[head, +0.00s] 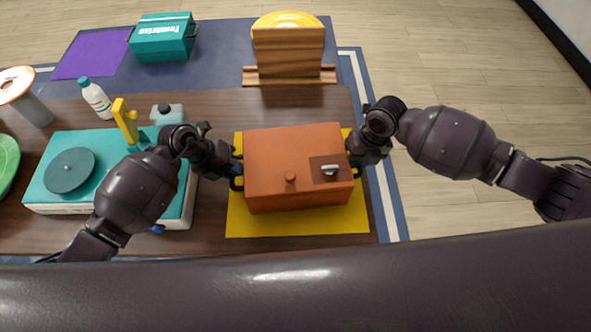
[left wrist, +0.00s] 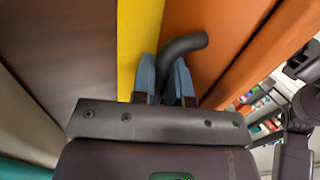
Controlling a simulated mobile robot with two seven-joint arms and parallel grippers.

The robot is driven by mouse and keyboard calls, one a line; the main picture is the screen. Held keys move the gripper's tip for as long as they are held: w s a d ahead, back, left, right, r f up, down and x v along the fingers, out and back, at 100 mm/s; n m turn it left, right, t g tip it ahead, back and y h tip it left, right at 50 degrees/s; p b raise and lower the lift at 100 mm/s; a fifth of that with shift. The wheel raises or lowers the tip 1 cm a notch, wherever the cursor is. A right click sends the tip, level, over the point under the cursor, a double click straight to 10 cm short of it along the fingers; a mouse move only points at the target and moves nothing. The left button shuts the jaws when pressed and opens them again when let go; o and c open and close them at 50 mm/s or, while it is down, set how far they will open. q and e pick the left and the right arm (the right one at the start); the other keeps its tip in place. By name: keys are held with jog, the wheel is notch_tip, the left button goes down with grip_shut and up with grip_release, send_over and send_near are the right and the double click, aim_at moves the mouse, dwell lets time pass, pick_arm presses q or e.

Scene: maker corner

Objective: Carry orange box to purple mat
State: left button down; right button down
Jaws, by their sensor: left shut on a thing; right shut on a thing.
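The orange box (head: 275,165) sits over the yellow mat (head: 300,223) near the table's front edge, with a dark handle at each side. My left gripper (head: 236,172) is shut on the box's left handle, which also shows between its blue fingertips in the left wrist view as a dark curved bar (left wrist: 184,44). My right gripper (head: 353,160) is at the right handle and shut on it; its fingertips are mostly hidden. The purple mat (head: 92,53) lies flat and bare at the far left. I cannot tell whether the box touches the yellow mat.
A teal box (head: 163,38) stands right of the purple mat. A white bottle (head: 96,99), a teal machine with a round plate (head: 70,170) and a yellow-handled tool (head: 126,120) stand left. A wooden rack (head: 289,75) with a yellow plate stands behind the orange box.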

pick_arm(q)
jog(key=shift+w+r, duration=0.15)
jog(key=shift+r, duration=0.05)
pick_arm(e)
jog(key=shift+w+d+r, duration=0.1)
jog(key=shift+r, duration=0.1)
